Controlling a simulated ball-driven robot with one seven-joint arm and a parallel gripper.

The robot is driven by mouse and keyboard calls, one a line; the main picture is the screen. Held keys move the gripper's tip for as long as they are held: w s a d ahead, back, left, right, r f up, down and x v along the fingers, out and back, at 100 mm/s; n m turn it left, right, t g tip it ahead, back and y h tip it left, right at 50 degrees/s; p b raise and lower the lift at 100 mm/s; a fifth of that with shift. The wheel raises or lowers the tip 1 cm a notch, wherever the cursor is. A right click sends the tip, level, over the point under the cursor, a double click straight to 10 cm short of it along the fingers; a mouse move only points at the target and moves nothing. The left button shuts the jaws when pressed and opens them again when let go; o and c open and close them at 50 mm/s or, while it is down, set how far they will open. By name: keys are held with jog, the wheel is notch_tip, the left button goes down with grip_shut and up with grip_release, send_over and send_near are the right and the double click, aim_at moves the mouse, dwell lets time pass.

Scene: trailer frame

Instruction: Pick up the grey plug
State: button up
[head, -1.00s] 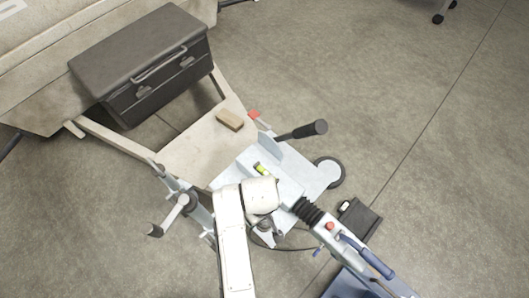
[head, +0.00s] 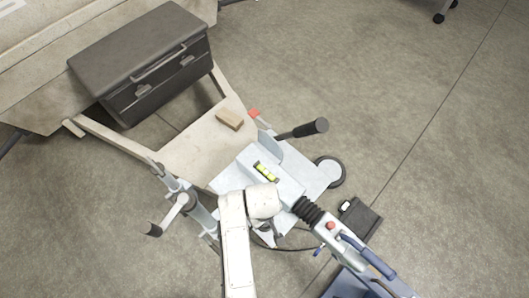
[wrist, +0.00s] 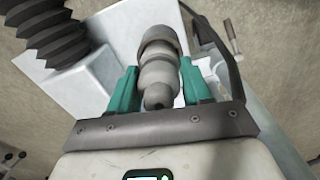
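The grey plug (wrist: 158,75) is a stepped, rounded body with a wider collar at its far end and a dark nub at its near end. In the wrist view it stands between the two teal fingers of my gripper (wrist: 160,80). The fingers are apart, one on each side of the plug, with what look like narrow gaps; firm contact does not show. In the head view my white arm hides most of the area around the gripper, and the fingertips cannot be made out there.
The pale metal coupling frame (head: 310,170) bears a yellow-green level (head: 265,171), a black-gripped lever (head: 312,128) and black bellows (head: 308,210). A crank handle (head: 170,215) stands at left. A wooden block (head: 229,119) and a dark toolbox (head: 140,65) lie beyond.

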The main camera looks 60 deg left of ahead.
jog(key=shift+d, duration=0.1)
grip_shut()
jog(key=shift+f, duration=0.1)
notch_tip(320, 180, up, 10)
jog(key=shift+r+p, duration=0.1)
jog(key=shift+p, duration=0.75)
